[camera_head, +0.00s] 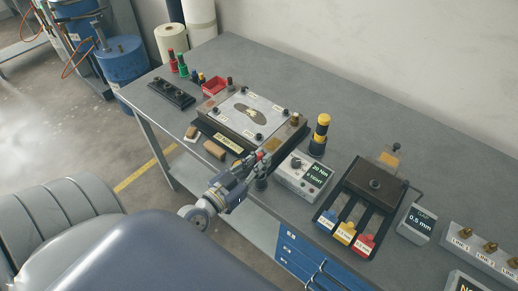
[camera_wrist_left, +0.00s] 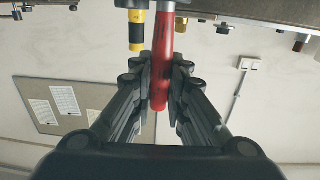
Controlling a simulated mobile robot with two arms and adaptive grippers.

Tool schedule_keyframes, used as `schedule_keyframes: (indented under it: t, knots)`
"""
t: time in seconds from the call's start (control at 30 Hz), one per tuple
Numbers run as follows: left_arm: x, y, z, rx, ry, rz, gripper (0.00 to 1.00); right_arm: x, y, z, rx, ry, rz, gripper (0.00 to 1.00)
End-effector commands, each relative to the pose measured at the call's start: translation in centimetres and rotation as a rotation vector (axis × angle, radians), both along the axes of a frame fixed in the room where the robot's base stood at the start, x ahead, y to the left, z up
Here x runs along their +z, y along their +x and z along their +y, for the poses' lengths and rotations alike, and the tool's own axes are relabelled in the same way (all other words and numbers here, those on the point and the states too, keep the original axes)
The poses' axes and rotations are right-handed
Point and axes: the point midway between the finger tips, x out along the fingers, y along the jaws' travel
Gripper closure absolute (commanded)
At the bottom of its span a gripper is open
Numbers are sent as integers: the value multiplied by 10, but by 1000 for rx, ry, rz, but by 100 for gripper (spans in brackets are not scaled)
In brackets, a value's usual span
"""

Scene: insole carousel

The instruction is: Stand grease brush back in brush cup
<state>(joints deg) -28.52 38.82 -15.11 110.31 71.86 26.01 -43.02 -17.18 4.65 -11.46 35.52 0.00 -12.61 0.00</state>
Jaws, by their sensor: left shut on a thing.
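The grease brush shows as a red handle (camera_wrist_left: 162,60) in the left wrist view, between the two dark fingers. In the head view only a small red part of it (camera_head: 259,155) shows by the fingertips. My left gripper (camera_head: 256,162) is shut on this handle, at the front edge of the bench, between the fixture plate and the grey torque box. The bristle end is hidden. A short dark cylinder (camera_head: 262,183) stands just below the fingers; I cannot tell whether it is the brush cup. My right gripper is not in view.
The torque box (camera_head: 304,175) and a yellow-black post (camera_head: 320,134) are to the right. Beyond them is a dark stand (camera_head: 376,180) with blue, yellow and red blocks.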

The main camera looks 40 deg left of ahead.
Motion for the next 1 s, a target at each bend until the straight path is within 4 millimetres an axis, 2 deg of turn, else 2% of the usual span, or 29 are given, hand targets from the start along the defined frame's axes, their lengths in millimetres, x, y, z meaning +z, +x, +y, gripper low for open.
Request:
schedule_keyframes:
  t: [0.3, 0.63, 0.67, 0.73, 1.0]
  knots:
    - [-14, 0, 0, 0, 1, -1, 100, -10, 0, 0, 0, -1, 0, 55]
    - [-15, 0, 0, 0, 0, -1, 100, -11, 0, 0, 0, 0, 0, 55]
    - [-15, 0, 0, 0, 0, -1, 79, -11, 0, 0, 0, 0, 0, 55]
    - [-15, 0, 0, 0, 0, -1, 63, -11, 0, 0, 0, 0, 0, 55]
    - [-15, 0, 0, 0, 0, 0, 62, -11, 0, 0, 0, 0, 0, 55]
